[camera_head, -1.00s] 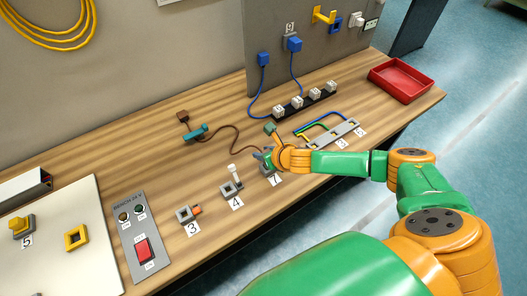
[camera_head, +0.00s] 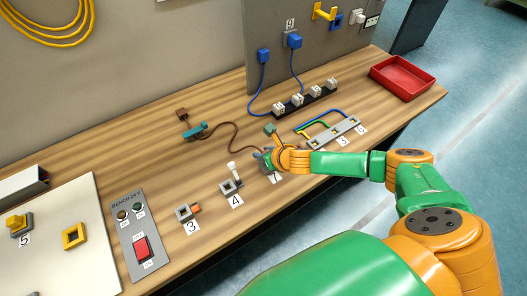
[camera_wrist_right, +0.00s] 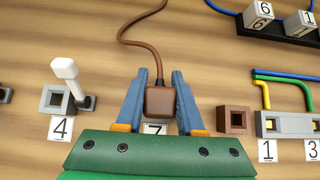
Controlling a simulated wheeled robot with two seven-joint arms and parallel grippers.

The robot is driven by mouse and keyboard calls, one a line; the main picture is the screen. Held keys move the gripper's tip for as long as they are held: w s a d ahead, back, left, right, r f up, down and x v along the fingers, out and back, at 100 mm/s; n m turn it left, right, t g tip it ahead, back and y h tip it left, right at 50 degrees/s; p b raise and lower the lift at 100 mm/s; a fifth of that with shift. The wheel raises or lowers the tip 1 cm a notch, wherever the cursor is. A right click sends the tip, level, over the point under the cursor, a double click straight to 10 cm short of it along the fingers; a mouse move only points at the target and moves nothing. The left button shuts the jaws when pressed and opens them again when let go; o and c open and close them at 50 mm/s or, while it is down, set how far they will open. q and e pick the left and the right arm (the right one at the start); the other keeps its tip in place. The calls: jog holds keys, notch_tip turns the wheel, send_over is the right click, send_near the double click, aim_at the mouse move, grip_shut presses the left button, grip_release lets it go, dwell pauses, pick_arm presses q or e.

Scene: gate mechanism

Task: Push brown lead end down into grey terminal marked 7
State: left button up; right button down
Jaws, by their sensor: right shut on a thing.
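The brown lead end (camera_wrist_right: 160,102) is a brown block with its cable (camera_wrist_right: 150,50) running away at the top of the wrist view. My right gripper (camera_wrist_right: 162,98) is shut on it, with a blue finger on each side. The plate marked 7 (camera_wrist_right: 155,129) shows just below the lead end, partly covered by my gripper. The grey terminal itself is hidden, so I cannot tell whether the lead end is seated in it. In the head view my right gripper (camera_head: 265,158) is low over the table by that plate. My left gripper is out of view.
The terminal marked 4 (camera_wrist_right: 66,99) with its white lever stands to the left. A brown hollow block (camera_wrist_right: 233,120) and the grey terminal strip (camera_wrist_right: 285,124) are close on the right. A teal clamp (camera_head: 195,132) sits along the cable. The red tray (camera_head: 402,79) is farther right.

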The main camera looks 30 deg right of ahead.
jog(key=shift+f+b, duration=0.35)
jog(key=shift+f, duration=0.3)
jog(key=shift+c, duration=2.2)
grip_release()
